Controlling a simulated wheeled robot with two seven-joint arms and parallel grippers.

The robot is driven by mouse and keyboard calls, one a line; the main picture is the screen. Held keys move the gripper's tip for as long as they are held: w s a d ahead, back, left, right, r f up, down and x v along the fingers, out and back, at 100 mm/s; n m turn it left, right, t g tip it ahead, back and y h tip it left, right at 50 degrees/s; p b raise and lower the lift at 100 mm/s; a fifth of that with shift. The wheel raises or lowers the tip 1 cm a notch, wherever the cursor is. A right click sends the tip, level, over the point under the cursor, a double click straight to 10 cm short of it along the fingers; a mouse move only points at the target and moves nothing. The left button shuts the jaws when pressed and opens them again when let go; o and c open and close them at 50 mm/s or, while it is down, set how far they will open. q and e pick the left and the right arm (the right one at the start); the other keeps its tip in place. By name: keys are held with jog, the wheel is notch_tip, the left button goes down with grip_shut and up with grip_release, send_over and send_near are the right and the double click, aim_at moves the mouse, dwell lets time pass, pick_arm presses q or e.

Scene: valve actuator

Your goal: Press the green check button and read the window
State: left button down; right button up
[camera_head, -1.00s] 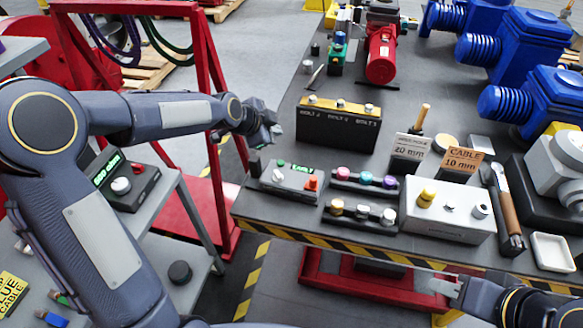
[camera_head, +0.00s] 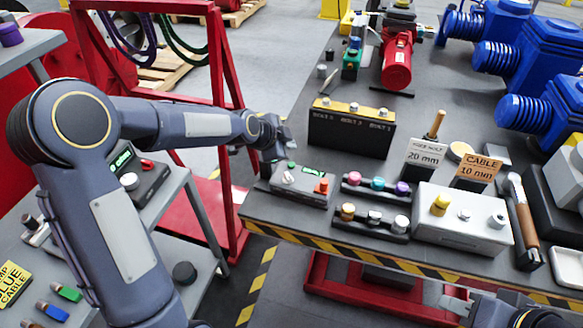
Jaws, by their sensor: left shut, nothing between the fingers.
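A grey box (camera_head: 300,196) stands at the near left corner of the dark table. It has a white lever, an orange-red button (camera_head: 322,186) and a small window (camera_head: 313,169) with a bright green display, too small to read. My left gripper (camera_head: 284,156) is shut and empty, pointing down at the back left of this box. Its fingers hide most of the green check button; I cannot tell whether they touch it. My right gripper (camera_head: 456,302) is at the lower right, below the table's front edge, and its jaws are unclear.
A black bolt rack (camera_head: 350,130) stands behind the box. Racks of coloured knobs (camera_head: 376,185) and a white box (camera_head: 462,223) with knobs stand to its right. A side table (camera_head: 185,205) with another box showing a green display is at left. A red frame (camera_head: 226,150) stands between the tables.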

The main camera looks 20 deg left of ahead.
aim_at(288, 169)
pick_arm(q)
notch_tip(288, 169, down, 3)
jog(key=shift+f+b, duration=0.15)
jog(key=shift+b, duration=0.9)
jog(key=shift+f+b, duration=0.5)
dwell(0.7)
jog(key=shift+f+b, duration=0.4)
jog(key=shift+b, duration=0.3)
jog(key=shift+f+b, duration=0.5)
jog(key=shift+b, duration=0.15)
dwell(0.4)
jog(key=shift+r, duration=0.1)
jog(key=shift+r+p, duration=0.4)
jog(key=shift+r, duration=0.4)
